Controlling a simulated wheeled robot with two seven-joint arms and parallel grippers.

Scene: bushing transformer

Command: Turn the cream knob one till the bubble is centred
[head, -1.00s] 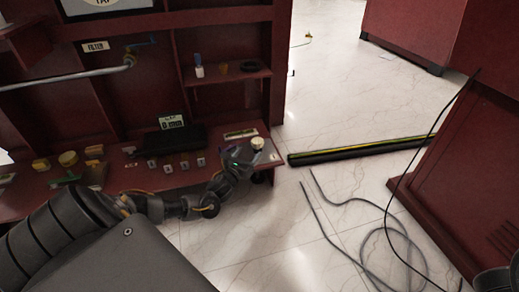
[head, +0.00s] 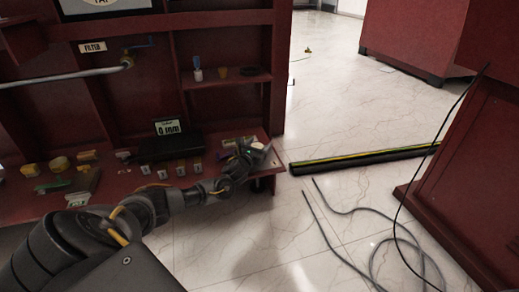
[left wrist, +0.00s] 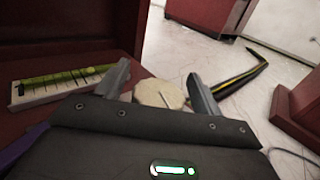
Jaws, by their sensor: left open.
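The cream knob (left wrist: 160,94) sits near the right end of the red shelf, with a dark line on its top. It lies between the fingers of my left gripper (left wrist: 158,90), which are open and apart from its sides as far as I can see. In the head view the knob (head: 258,146) is partly covered by my left gripper (head: 250,149). The level vial (left wrist: 62,84), yellow-green with a scale, lies left of the knob in the left wrist view. My right gripper is not in view.
A black box with a "0 mm" card (head: 168,127) stands on the shelf (head: 120,184), with several small labelled blocks in front. A black-and-yellow floor strip (head: 360,157) and loose cables (head: 345,235) lie right. The floor between is clear.

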